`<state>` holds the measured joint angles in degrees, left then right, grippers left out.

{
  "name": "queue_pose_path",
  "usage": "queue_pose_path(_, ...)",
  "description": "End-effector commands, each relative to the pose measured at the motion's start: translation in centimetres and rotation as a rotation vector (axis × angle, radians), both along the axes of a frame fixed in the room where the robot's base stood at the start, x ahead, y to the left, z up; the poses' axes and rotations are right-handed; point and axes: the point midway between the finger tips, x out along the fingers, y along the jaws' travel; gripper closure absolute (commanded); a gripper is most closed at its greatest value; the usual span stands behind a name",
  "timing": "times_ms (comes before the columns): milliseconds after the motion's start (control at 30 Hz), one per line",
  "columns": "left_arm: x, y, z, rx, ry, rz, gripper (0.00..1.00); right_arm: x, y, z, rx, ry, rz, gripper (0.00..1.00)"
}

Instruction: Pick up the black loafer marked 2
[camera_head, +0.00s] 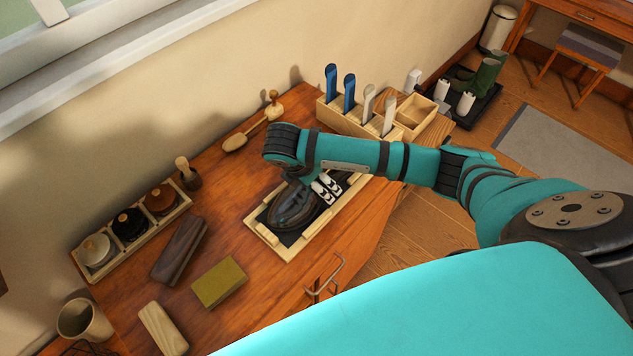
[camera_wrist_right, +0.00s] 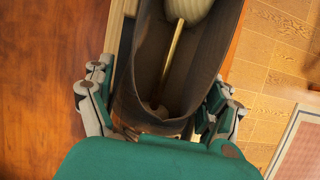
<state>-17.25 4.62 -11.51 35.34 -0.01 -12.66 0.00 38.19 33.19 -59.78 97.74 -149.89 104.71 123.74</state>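A black loafer (camera_head: 292,207) lies in a pale wooden tray (camera_head: 276,247) with a dark lining on the desk. I cannot read a number on it. My right gripper (camera_wrist_right: 163,90) is open, its fingers spread on either side of the heel end of a dark shoe (camera_wrist_right: 138,75) in the right wrist view. A wooden ball and a brass rod show inside or across that shoe opening. Firm contact is not visible. My left gripper is not in view.
A wooden organiser (camera_head: 342,121) with shoehorns is behind the arm. A wooden shoe tree (camera_head: 236,142), jars (camera_head: 130,224), a brush (camera_head: 180,250) and a yellow-green block (camera_head: 219,283) lie to the left.

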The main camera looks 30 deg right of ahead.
Motion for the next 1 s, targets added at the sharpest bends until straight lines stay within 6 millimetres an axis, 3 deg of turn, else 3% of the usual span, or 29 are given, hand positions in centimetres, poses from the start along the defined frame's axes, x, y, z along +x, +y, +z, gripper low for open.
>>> queue_pose_path(33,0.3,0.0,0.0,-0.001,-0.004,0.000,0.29,0.0,0.0,0.0,0.000,0.000,0.000,0.22)
queue_pose_path(400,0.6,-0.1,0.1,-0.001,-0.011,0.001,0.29,0.0,0.0,0.0,0.000,-0.001,-0.001,0.71)
queue_pose_path(467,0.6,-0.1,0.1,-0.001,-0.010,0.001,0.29,0.1,0.0,0.2,0.000,-0.004,-0.001,0.72)
queue_pose_path(500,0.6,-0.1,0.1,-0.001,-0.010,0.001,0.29,0.1,0.0,0.2,0.000,-0.004,-0.001,0.79)
queue_pose_path(767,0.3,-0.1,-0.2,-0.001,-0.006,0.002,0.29,0.1,0.0,0.4,0.001,-0.005,-0.001,0.81)
queue_pose_path(1000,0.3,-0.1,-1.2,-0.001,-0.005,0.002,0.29,0.2,0.0,2.2,0.001,-0.008,-0.002,0.81)
